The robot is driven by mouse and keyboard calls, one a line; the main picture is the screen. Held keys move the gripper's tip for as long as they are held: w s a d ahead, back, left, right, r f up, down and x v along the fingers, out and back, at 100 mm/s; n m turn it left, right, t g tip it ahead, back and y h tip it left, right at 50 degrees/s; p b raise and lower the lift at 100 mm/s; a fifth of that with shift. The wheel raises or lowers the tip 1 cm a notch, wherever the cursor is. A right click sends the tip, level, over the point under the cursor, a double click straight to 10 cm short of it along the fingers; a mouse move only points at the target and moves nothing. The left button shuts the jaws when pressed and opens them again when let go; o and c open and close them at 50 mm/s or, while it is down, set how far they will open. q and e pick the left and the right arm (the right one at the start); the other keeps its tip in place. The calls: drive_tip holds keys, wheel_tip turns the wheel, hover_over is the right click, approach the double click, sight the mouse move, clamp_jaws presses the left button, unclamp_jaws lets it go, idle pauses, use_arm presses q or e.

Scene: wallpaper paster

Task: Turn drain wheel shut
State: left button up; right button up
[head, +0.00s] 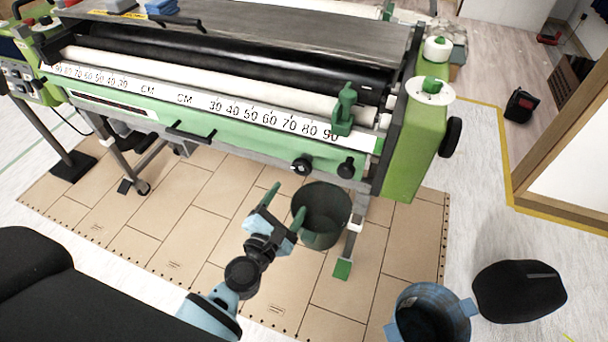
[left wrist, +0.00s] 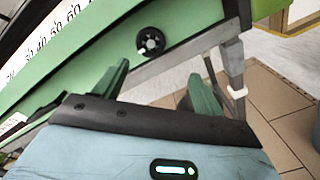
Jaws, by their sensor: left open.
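A small black round wheel (head: 301,166), which looks like the drain wheel, is on the front of the green wallpaper paster. It has a small white mark at its lower left. It also shows in the left wrist view (left wrist: 151,41), beyond my fingertips and slightly left of centre. My left gripper (head: 285,203) is open and empty, below the wheel and apart from it. Its two green fingers also show in the left wrist view (left wrist: 158,78), pointing toward the machine's front. My right gripper is not in the picture.
A dark green bucket (head: 320,230) is just right of my left gripper, below the machine. A second black knob (head: 346,168) sits right of the wheel. The brown floor mat (head: 180,225) at left is clear.

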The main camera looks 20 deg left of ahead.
sight(300, 170)
use_arm(q)
drive_tip(key=shift+w+a+r+n+y+b, duration=0.1)
drive_tip(key=shift+w+r+n+b, duration=0.3)
drive_tip(key=shift+w, duration=1.4)
drive_tip(key=shift+w+d+f+n+y+b, duration=0.15)
drive_tip(key=shift+w+n, duration=0.5)
drive_tip(key=shift+w, duration=1.2)
drive_tip(key=shift+w+a+r+n+y+b, duration=0.15)
drive_tip(key=shift+w+r+n+b, duration=0.3)
drive_tip(key=shift+w, duration=1.35)
drive_tip(key=shift+f, duration=0.15)
drive_tip(key=c, duration=1)
